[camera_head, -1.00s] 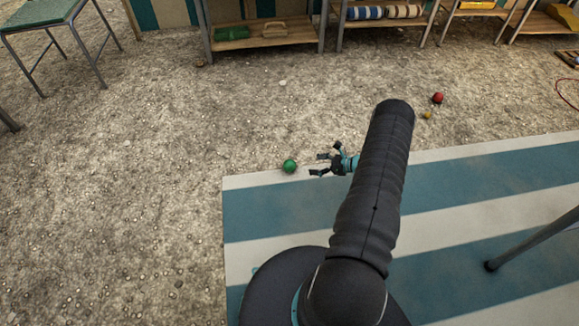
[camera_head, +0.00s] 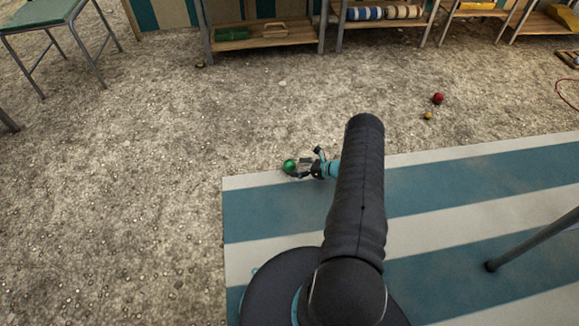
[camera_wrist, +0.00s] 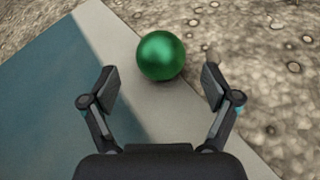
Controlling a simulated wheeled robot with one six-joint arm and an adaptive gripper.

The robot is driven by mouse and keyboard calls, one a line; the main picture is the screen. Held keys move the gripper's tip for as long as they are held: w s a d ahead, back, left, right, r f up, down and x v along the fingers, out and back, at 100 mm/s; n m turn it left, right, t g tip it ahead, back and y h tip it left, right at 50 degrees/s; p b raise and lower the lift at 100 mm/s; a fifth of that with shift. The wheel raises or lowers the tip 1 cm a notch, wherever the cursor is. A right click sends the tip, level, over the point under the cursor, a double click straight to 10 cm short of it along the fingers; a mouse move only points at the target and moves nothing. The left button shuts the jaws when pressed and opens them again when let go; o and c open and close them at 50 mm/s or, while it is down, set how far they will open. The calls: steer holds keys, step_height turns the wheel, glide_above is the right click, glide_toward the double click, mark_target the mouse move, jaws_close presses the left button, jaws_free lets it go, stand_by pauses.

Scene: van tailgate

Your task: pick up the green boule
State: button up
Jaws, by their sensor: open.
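The green boule (camera_head: 290,166) is a shiny ball near the far left corner of the striped mat. In the wrist view the boule (camera_wrist: 160,56) is just beyond my fingertips, roughly centred between them. My gripper (camera_head: 301,166) is open and empty, just right of the boule in the head view. In the wrist view its two fingers (camera_wrist: 158,88) are spread apart with the boule ahead of them. I cannot tell whether a finger touches it.
The blue and white striped mat (camera_head: 270,222) lies under my arm. A red ball (camera_head: 438,98) and a small yellow ball (camera_head: 427,116) lie on gravel at the right. Shelves (camera_head: 262,36) stand at the back and a green-topped stool (camera_head: 42,14) at top left. A grey pole (camera_head: 530,240) stands at right.

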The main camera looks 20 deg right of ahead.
mark_target(295, 165)
steer(key=x, duration=0.4)
steer(key=shift+w+a+r, duration=0.15)
steer(key=shift+w+a, duration=0.05)
steer(key=shift+w, duration=0.05)
jaws_close()
steer(key=shift+r, duration=0.1)
